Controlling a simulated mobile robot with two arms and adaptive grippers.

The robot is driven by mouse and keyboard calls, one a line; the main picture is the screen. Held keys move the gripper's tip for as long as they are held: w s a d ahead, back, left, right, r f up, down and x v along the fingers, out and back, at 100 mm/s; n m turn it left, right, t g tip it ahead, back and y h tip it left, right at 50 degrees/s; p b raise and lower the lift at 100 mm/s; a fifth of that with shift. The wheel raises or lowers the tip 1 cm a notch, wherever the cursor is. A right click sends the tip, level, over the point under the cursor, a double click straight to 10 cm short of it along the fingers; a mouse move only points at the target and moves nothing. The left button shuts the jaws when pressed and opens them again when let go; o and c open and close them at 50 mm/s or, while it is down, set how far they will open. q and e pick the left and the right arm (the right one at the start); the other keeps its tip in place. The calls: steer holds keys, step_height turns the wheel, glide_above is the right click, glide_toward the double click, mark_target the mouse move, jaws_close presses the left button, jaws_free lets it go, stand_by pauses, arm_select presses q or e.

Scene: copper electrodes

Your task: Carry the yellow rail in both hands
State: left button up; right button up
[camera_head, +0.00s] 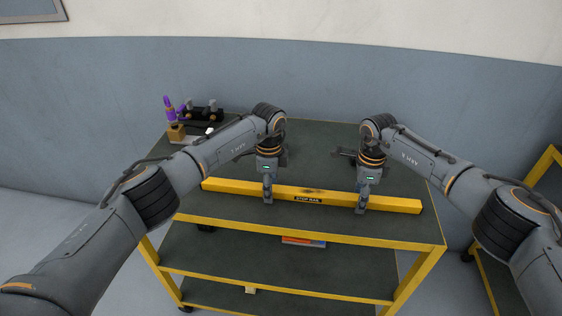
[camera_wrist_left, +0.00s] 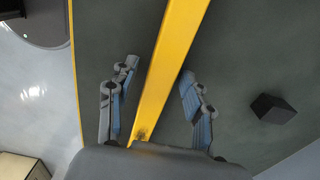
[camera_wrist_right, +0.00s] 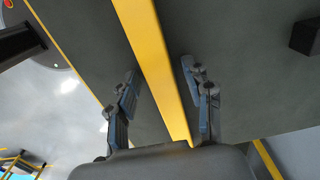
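The yellow rail (camera_head: 235,188), marked "STOP RAIL", lies lengthwise along the front of the dark cart top. My left gripper (camera_head: 268,200) points down over the rail, left of its middle. In the left wrist view its fingers (camera_wrist_left: 158,80) stand apart on both sides of the rail (camera_wrist_left: 168,60), with gaps showing. My right gripper (camera_head: 361,210) points down over the rail's right part. In the right wrist view its fingers (camera_wrist_right: 160,80) are also apart, with the rail (camera_wrist_right: 153,60) between them and no clear grip. The rail's underside is hidden.
The cart (camera_head: 330,237) has a yellow frame and lower shelves. At its back left are a black rack (camera_head: 205,115) and purple-topped items (camera_head: 169,108). A dark object (camera_head: 345,153) lies near my right wrist. A blue-grey wall is behind. Another yellow frame (camera_head: 540,165) stands at right.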

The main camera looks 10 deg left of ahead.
arm_select(q)
step_height(320, 180, up, 12)
arm_select(e)
step_height(320, 180, up, 12)
stand_by(0.8)
steer(key=shift+f, duration=0.1)
